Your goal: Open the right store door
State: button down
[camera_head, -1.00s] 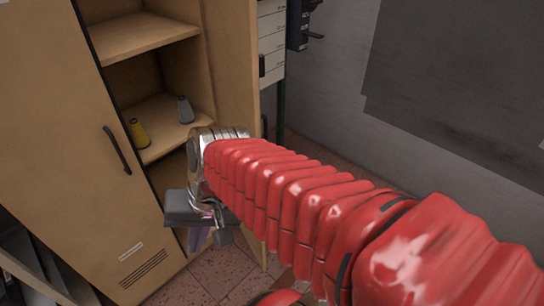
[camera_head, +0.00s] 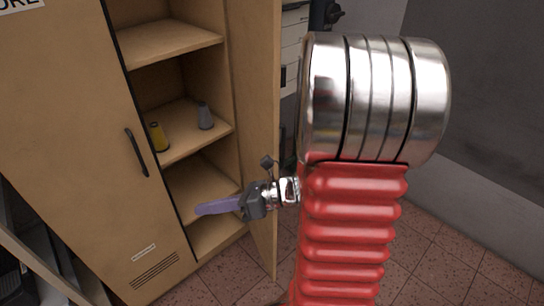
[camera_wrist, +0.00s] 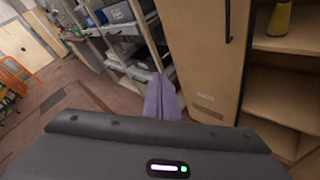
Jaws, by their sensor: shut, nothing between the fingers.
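The right store door (camera_head: 258,120) stands swung out to the right of the tan cabinet, and its side of the cabinet is open to view. The left store door (camera_head: 75,150) is closed, with a dark upright handle (camera_head: 137,152). My gripper (camera_head: 200,210) has purple fingers, shut and empty, pointing left in front of the lower open shelves. It lies to the left of the right door and does not hold it. The right door's handle is hidden.
Drawers (camera_head: 293,50) stand behind the right door. A rack (camera_wrist: 125,45) with bins stands beyond the left door. Tiled floor (camera_head: 440,255) is clear at right.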

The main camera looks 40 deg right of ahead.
jog(key=w+d+f+m+t+h, duration=0.1)
jog(key=d+f+m+t+h, duration=0.2)
jog(key=d+m, duration=0.45)
jog(key=w+d+f+m+t+h, duration=0.1)
jog(key=d+m+t+h, duration=0.3)
jog(key=d+m, duration=0.4)
jog(key=s+d+f+m+h, duration=0.3)
jog(key=d+m+h, duration=0.1)
jog(key=d, duration=0.3)
jog(key=s+d+f+m+h, duration=0.3)
jog(key=s+d+m+h, duration=0.1)
jog(key=d+m+h, duration=0.1)
jog(key=d+m, duration=0.1)
jog(key=d, duration=0.1)
jog(key=shift+d+t, duration=0.3)
jog(key=shift+d, duration=0.1)
jog(key=shift+w, duration=0.2)
